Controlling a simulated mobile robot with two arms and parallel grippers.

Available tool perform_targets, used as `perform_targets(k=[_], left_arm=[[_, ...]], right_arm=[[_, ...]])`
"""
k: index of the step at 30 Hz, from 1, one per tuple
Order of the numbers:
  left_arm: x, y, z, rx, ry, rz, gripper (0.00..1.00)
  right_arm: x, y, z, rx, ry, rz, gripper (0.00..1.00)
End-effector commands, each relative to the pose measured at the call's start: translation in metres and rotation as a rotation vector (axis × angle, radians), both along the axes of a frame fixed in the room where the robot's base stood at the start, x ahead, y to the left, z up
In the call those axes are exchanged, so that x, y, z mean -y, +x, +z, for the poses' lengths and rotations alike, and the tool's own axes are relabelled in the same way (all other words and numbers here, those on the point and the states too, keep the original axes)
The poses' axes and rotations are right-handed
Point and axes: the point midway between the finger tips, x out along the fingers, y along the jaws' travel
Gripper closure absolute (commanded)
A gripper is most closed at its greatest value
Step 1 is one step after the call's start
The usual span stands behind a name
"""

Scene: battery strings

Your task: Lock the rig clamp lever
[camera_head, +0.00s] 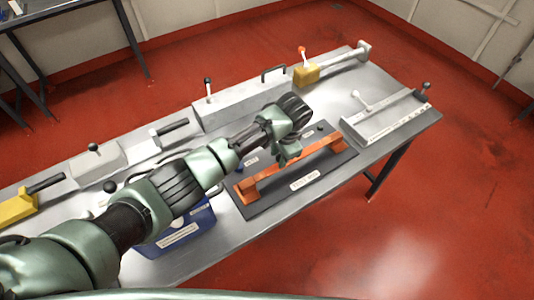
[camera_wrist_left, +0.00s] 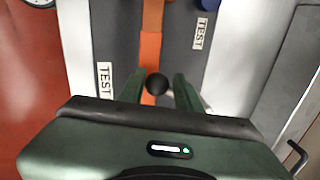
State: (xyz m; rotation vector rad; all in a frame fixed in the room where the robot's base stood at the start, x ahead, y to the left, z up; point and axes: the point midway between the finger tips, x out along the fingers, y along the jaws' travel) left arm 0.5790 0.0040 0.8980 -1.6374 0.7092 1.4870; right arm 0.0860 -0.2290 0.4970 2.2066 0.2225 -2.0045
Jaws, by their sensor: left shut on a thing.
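The test rig is a dark baseplate (camera_head: 262,203) with an orange bar (camera_head: 315,152) raised along it; the bar also shows in the left wrist view (camera_wrist_left: 151,50). My left gripper (camera_head: 287,158) is over the far side of the bar, pointing down. In the left wrist view its two green fingers (camera_wrist_left: 158,90) are shut on a black ball knob (camera_wrist_left: 157,84), which appears to be the clamp lever's. The lever's shaft and the clamp are mostly hidden by the gripper, so I cannot tell the lever's angle. My right gripper is not in view.
A blue bin (camera_head: 180,232) stands left of the rig, beneath my left arm. A grey fixture with levers (camera_head: 388,120) stands to the right. A long grey block (camera_head: 240,103) and a yellow block (camera_head: 306,75) stand behind. The steel bench's front right is clear.

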Motion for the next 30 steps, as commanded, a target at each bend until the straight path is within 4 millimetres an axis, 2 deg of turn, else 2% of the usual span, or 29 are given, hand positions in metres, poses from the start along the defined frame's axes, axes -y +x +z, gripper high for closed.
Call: perform_targets(k=[1,7,26,27,29,30], left_arm=[[0.01,0.007,0.009,0.025,-0.014,0.015,1.0],[0.017,0.009,0.009,0.025,-0.014,0.093,1.0],[0.02,0.01,0.009,0.028,-0.015,0.134,1.0],[0.02,0.01,0.009,0.028,-0.015,0.134,0.58],[0.02,0.01,0.009,0.028,-0.014,0.134,0.41],[0.02,0.01,0.009,0.027,-0.014,0.134,0.38]], right_arm=[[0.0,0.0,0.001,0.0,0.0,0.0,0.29],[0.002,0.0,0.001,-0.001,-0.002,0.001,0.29],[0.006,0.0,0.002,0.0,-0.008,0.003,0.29],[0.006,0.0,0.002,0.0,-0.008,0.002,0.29],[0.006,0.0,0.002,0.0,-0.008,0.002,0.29],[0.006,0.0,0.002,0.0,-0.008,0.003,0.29]])
